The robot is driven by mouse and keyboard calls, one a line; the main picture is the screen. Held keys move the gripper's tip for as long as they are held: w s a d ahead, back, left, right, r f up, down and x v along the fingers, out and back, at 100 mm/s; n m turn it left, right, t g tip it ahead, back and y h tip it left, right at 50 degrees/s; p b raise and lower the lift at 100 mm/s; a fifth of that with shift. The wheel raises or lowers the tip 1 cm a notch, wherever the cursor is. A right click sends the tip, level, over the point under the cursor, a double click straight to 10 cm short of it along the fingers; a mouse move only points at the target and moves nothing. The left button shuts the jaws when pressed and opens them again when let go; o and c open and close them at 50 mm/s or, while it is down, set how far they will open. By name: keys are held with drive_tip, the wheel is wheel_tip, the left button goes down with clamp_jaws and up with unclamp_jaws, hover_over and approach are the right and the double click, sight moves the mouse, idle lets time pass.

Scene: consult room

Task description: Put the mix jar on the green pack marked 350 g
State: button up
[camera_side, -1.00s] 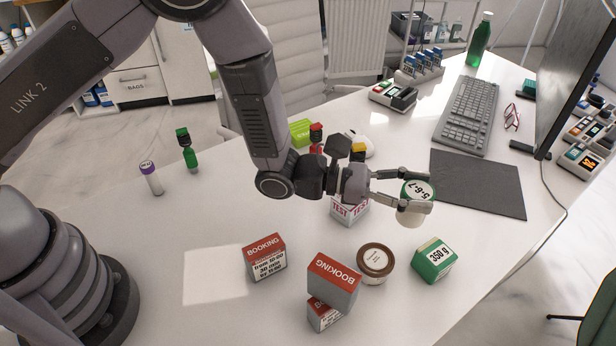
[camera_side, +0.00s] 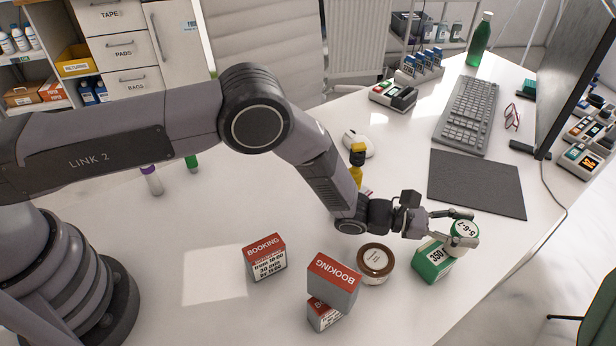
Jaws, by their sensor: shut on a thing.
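My gripper (camera_side: 473,227) is shut on a small pale jar (camera_side: 464,231) with a green-rimmed white lid marked 5-6-7. I cannot read the word mix on it. The green pack (camera_side: 431,264) marked 350 g stands on the table at the right front. The held jar is over its upper right part in the picture and hides some of its top. I cannot tell whether the jar touches the pack. Another jar (camera_side: 375,258), with a brown lid and a label too small to read, stands left of the pack.
Two stacked booking boxes (camera_side: 333,284) and a single one (camera_side: 265,258) stand to the left. A yellow-and-black bottle (camera_side: 357,165) and a white mouse (camera_side: 357,142) are behind my arm. A dark mat (camera_side: 478,183) lies behind the pack. The table right of the pack is clear.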

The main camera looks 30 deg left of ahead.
drive_tip(key=shift+f, duration=0.25)
drive_tip(key=o, duration=1.1)
drive_tip(key=shift+o, duration=0.2)
